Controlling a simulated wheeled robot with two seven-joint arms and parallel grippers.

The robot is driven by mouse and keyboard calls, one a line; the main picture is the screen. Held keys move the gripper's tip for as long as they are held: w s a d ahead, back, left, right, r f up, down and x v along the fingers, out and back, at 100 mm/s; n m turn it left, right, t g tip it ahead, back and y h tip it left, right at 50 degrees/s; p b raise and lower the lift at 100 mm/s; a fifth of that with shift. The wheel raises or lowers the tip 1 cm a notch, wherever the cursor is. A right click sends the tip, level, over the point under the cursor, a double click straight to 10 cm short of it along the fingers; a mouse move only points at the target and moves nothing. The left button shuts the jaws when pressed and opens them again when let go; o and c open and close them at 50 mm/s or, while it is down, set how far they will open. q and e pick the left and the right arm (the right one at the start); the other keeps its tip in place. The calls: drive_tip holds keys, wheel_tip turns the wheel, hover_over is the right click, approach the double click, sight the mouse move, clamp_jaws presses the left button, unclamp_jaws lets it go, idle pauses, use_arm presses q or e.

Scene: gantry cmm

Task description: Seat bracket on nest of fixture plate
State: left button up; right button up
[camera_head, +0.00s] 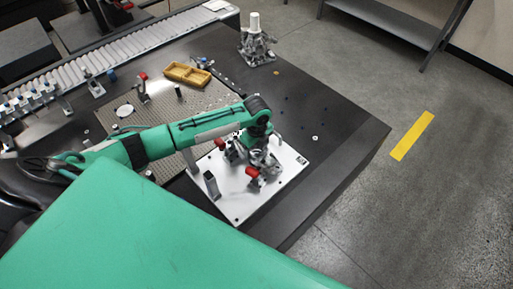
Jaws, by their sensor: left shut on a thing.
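The white fixture plate (240,206) lies on the dark table, with red-tipped clamps (254,172) and a dark upright block (211,184) on it. My left arm reaches in from the left, and my left gripper (262,154) points down over the plate's middle. It is shut on a small grey metal part, the bracket (264,162), low among the clamps. The nest is hidden under the gripper and bracket. I cannot tell whether the bracket touches the plate. My right gripper is not in view.
A grey casting (257,47) stands at the table's back corner. A roller conveyor (132,44) runs along the back left. The table right of the fixture is mostly clear.

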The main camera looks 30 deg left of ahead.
use_arm(q)
drive_tip(key=shift+f+b, duration=0.6)
drive_tip(key=shift+f, duration=0.6)
drive_tip(key=o, duration=1.4)
drive_tip(key=shift+o, duration=0.2)
wheel_tip(320, 180, up, 14)
drive_tip(key=b, duration=0.1)
